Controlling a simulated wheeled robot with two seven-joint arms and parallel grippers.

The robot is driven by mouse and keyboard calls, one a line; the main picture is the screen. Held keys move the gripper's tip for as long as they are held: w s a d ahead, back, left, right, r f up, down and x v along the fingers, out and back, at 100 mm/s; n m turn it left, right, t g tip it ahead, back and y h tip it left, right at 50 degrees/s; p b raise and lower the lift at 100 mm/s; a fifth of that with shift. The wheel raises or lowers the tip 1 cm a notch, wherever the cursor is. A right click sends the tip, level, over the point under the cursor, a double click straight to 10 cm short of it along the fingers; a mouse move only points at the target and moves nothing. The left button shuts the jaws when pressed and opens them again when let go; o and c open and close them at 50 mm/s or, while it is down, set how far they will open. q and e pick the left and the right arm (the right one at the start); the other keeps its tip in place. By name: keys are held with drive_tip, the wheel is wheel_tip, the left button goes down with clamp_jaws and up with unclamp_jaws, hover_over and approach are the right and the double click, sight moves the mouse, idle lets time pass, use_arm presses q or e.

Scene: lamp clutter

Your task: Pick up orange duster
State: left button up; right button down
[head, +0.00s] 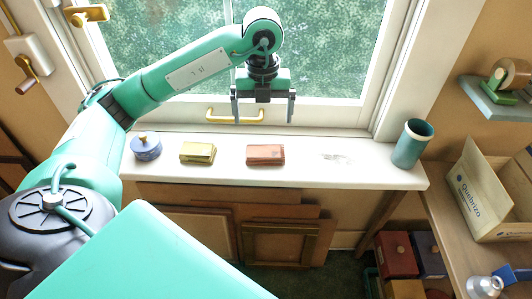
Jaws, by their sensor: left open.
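A reddish-orange block (265,154), which looks like the orange duster, lies flat on the white windowsill (225,170). It sits near the middle of the sill. My left gripper (263,116) hangs above and behind it in the picture, fingers pointing down, open and empty. The fingers are spread apart and do not touch the block. My right gripper is not in view.
On the sill, a yellow block (198,151) and a blue lidded pot (146,147) stand left of the orange block. A teal cup (411,144) stands at the right end. A brass window handle (222,115) is behind the gripper. A cardboard box (478,200) is at right.

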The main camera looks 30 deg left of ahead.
use_arm(q)
hover_over(265, 151)
drive_tip(key=f, duration=0.6)
drive_tip(key=shift+a+f, duration=0.3)
drive_tip(key=shift+f, duration=0.1)
drive_tip(key=shift+d+f, duration=0.15)
drive_tip(key=shift+f, duration=1.2)
drive_tip(key=shift+d+f, duration=0.1)
drive_tip(key=shift+f, duration=1.25)
drive_tip(key=shift+c, duration=0.4)
drive_tip(key=c, duration=0.6)
